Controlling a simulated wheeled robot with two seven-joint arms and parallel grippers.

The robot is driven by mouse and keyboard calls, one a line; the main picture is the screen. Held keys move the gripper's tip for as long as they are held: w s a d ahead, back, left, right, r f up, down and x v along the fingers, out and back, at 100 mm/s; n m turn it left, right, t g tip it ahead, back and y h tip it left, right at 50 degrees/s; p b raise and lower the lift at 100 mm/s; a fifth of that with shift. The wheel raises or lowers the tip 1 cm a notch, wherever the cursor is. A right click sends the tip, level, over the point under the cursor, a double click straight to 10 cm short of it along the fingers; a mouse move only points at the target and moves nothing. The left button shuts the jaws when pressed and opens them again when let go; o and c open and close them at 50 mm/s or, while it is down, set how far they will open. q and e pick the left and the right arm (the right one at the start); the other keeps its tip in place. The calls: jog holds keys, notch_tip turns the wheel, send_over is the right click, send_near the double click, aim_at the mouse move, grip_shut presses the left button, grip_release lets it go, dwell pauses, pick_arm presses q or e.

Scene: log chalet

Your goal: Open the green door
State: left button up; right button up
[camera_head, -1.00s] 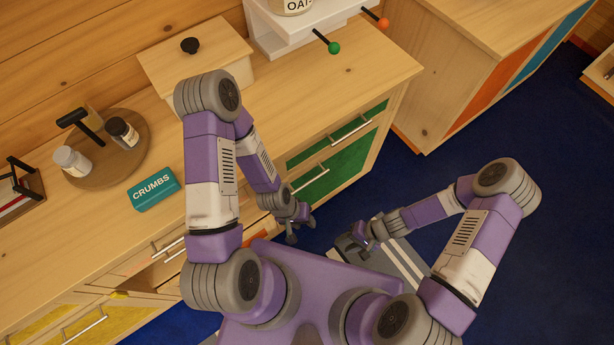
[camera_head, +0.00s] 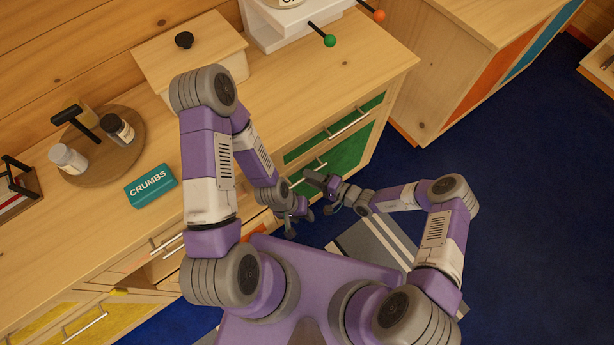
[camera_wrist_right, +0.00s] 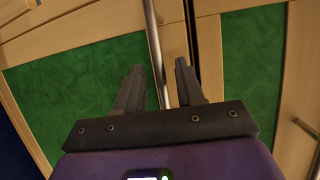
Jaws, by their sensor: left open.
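The green door (camera_head: 350,152) is a closed green panel in a wooden frame on the counter's front. In the right wrist view it is the larger green panel (camera_wrist_right: 75,88) at left. Its metal bar handle (camera_wrist_right: 157,45) runs between the fingertips of my right gripper (camera_wrist_right: 158,78), with gaps beside it. My right gripper (camera_head: 318,181) is open at the handle in the head view; contact cannot be told. My left gripper (camera_head: 298,224) is open and empty, low in front of the cabinet, close below the right one.
A green drawer front (camera_head: 365,112) with its own bar handle lies above the door. The wooden counter (camera_head: 300,95) carries a teal CRUMBS box (camera_head: 151,186) and a lidded wooden box (camera_head: 190,65). Blue floor (camera_head: 520,200) is free at the right.

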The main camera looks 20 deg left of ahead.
jog(key=shift+x, duration=0.9)
grip_shut()
